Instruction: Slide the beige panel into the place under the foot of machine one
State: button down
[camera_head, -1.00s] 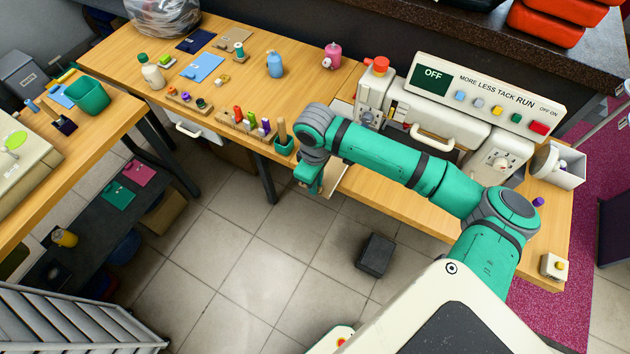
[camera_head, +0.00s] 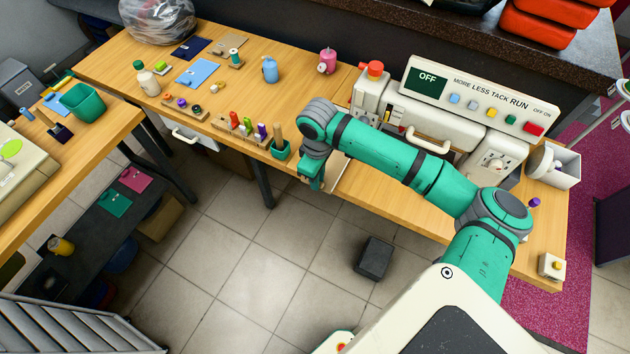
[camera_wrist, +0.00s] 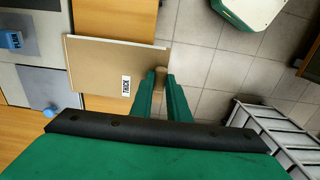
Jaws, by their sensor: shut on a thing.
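The beige panel (camera_wrist: 100,68) is a flat board with a "THICK" label, in the wrist view. My gripper (camera_wrist: 160,82) is shut on the small tan grip at the panel's right edge. In the head view my gripper (camera_head: 314,184) is at the table's front edge, left of a cream machine (camera_head: 440,125) with an "OFF" display; the arm hides most of the panel there. In the wrist view a grey plate (camera_wrist: 45,86) lies left of the panel. I cannot tell which part is the foot or whether the panel touches it.
The wooden table (camera_head: 400,205) has a bare front strip before the machine. A rack of coloured pegs (camera_head: 240,125) and a green cup (camera_head: 281,149) stand close left of my gripper. A dark block (camera_head: 374,258) lies on the tiled floor.

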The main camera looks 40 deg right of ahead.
aim_at(331, 161)
jog(key=shift+w+d, duration=0.35)
jog(key=shift+d, duration=0.3)
jog(key=shift+d, duration=0.15)
jog(key=shift+w+d, duration=0.3)
jog(key=shift+d, duration=0.45)
jog(key=shift+w+d, duration=0.25)
jog(key=shift+d, duration=0.5)
jog(key=shift+w+d, duration=0.3)
jog(key=shift+d, duration=0.45)
jog(key=shift+d, duration=0.1)
jog(key=shift+w+d, duration=0.3)
jog(key=shift+d, duration=0.35)
jog(key=shift+w+d, duration=0.25)
jog(key=shift+d, duration=0.35)
jog(key=shift+f, duration=0.2)
jog(key=c, duration=1)
grip_release()
